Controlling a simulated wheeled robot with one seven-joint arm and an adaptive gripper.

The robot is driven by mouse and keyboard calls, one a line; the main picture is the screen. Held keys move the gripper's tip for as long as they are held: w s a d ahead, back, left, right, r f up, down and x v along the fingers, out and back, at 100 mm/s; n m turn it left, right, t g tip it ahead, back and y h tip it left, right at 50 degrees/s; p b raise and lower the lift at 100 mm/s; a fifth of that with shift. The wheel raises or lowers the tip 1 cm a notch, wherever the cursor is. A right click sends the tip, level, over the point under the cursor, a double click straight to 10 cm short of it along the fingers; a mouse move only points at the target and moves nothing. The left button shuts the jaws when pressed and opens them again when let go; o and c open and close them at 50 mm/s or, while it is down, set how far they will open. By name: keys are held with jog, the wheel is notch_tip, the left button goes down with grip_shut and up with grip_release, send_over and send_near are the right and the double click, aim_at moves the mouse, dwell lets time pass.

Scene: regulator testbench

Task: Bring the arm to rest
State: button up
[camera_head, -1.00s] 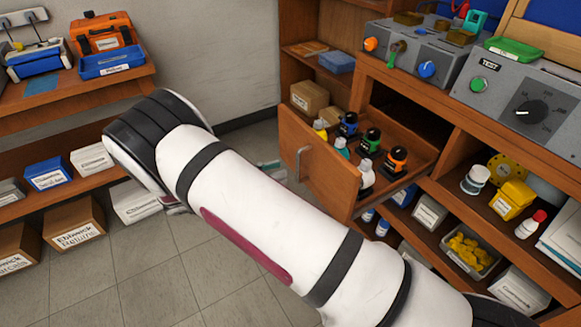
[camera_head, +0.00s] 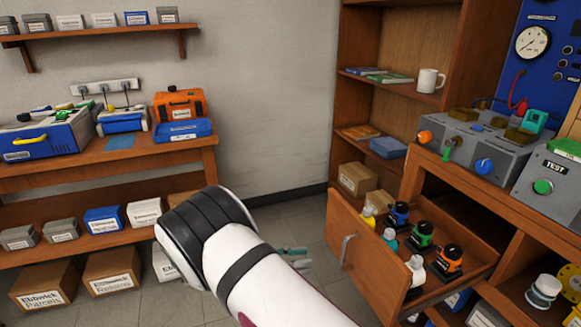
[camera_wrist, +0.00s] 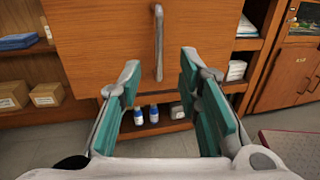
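My arm (camera_head: 262,285) crosses the bottom middle of the head view. Beyond it, a small part of my gripper (camera_head: 295,258) shows as teal fingers low over the floor, left of the open drawer (camera_head: 370,255). In the wrist view my gripper (camera_wrist: 159,66) has its two teal fingers well apart, with nothing between them. Past the fingertips are the wooden drawer front (camera_wrist: 105,45) and its metal handle (camera_wrist: 159,42). The gripper is apart from the drawer in the head view; the exact gap is hard to tell.
The drawer stands pulled out with several small bottles (camera_head: 420,235) in it. The bench with test units (camera_head: 465,138) is at right. A left-hand workbench (camera_head: 60,168) carries toolboxes, with boxes below. Free grey floor (camera_head: 312,215) lies between them.

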jog(key=s+d+r+m+g+y, duration=0.3)
jog(key=s+d+r+m+y, duration=0.25)
jog(key=d+r, duration=0.35)
jog(key=s+d+r+m+g+y, duration=0.3)
jog(key=s+d+r+m+y, duration=0.25)
jog(key=r, duration=0.55)
jog(key=s+d+r+m+t+y, duration=0.1)
jog(key=s+d+r+m+y, duration=0.1)
jog(key=s, duration=0.5)
jog(key=s+d+r+m+y, duration=0.1)
jog(key=s+d+r+m, duration=0.15)
jog(key=s, duration=0.45)
jog(key=s+a+f+m+t+y, duration=0.25)
jog(key=s+m, duration=0.25)
jog(key=s, duration=0.6)
notch_tip(320, 180, up, 21)
jog(key=t+y+p, duration=0.1)
jog(key=t+p, duration=0.3)
jog(key=p, duration=1.5)
jog(key=shift+w+d+n, duration=0.2)
jog(key=shift+w+n, duration=0.05)
jog(key=shift+n, duration=0.2)
jog(key=shift+d+f, duration=0.1)
jog(key=shift+d, duration=0.05)
